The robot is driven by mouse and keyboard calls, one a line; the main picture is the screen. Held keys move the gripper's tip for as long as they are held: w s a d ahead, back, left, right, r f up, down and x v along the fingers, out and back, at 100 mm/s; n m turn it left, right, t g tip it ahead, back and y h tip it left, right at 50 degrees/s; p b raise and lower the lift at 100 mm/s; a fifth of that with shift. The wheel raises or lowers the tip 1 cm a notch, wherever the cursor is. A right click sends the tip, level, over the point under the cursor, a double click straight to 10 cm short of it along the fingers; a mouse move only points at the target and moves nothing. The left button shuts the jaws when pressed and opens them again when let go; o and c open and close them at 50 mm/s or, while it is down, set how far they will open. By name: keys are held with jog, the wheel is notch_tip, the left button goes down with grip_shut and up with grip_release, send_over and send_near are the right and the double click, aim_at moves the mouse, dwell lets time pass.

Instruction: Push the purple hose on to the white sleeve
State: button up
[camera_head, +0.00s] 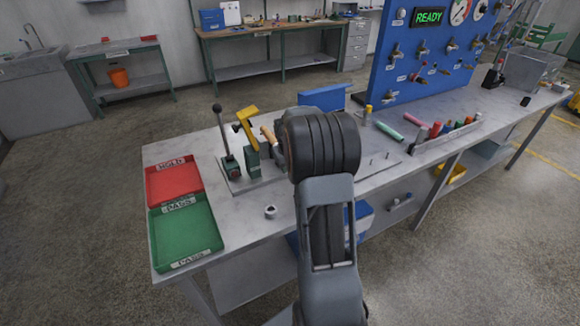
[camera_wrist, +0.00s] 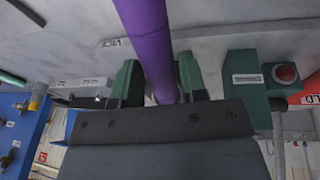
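The purple hose (camera_wrist: 147,40) runs from the top of the wrist view down between the two green fingers of my gripper (camera_wrist: 160,82). The fingers sit close against both sides of the hose, and its lower end is hidden behind the gripper body. In the head view my arm hides the gripper and the hose. I cannot make out the white sleeve for certain in either view. A bench fixture (camera_head: 250,155) with a black-knobbed lever and a yellow clamp stands just left of my wrist; part of it is hidden.
A red tray (camera_head: 152,186) and a green tray (camera_head: 155,225) lie at the bench's left end. A small pale ring (camera_head: 270,212) lies near the front edge. A rack (camera_head: 445,138) of coloured pieces and a blue panel (camera_head: 405,75) with fittings stand to the right.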

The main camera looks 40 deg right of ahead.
jog(key=o, duration=0.3)
jog(key=shift+s+f, duration=0.1)
jog(key=shift+o, duration=0.2)
jog(key=v, duration=1.4)
jog(key=shift+f, duration=0.1)
jog(key=s+a+f+n+t+y+p, duration=0.1)
jog(key=s+a+f+n+y, duration=0.1)
jog(key=s+a, duration=1.6)
jog(key=a+f, duration=0.1)
jog(key=a, duration=0.2)
jog(key=shift+a, duration=0.2)
